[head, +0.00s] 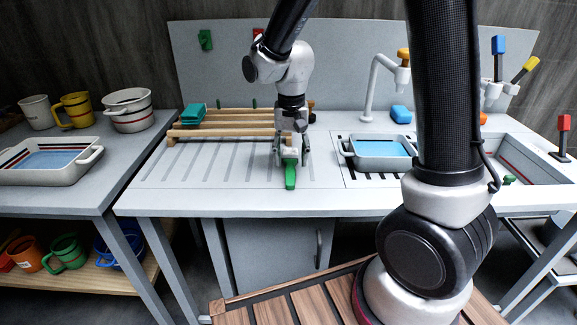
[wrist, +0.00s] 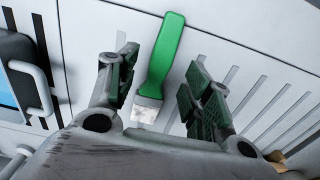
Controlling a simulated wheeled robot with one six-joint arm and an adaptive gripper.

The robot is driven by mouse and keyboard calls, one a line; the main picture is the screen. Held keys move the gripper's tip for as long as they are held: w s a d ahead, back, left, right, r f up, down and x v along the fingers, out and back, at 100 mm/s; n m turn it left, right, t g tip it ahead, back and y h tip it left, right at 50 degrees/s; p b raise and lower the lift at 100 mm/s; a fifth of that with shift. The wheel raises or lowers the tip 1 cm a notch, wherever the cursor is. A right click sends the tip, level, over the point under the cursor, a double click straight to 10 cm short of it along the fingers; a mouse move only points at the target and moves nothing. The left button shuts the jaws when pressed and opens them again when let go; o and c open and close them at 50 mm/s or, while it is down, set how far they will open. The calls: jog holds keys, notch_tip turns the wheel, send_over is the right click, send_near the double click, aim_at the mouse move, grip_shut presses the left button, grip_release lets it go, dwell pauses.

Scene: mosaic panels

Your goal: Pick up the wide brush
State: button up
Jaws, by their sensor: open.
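A green-handled tool (head: 290,177) lies on the grooved grey worktop directly below my gripper (head: 291,157). In the wrist view its green handle (wrist: 166,50) points away from me, and a pale, metallic-looking end (wrist: 146,109) lies nearer. My gripper (wrist: 161,75) is open there, with one finger on each side of the tool and nothing held. Other handled tools stand at the right: blue (head: 498,46), yellow (head: 527,67) and red (head: 564,130).
A wooden rack (head: 225,128) with a teal block (head: 193,113) stands behind my gripper on the left. A tray with blue content (head: 380,163) sits to the right by the faucet (head: 370,85). The grooved worktop left of the tool is clear.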

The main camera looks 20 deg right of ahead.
aim_at(290, 170)
notch_tip(290, 170, down, 5)
jog(key=shift+a+r, duration=0.1)
jog(key=shift+r, duration=0.1)
jog(key=c, duration=1.1)
jog(key=shift+r, duration=0.1)
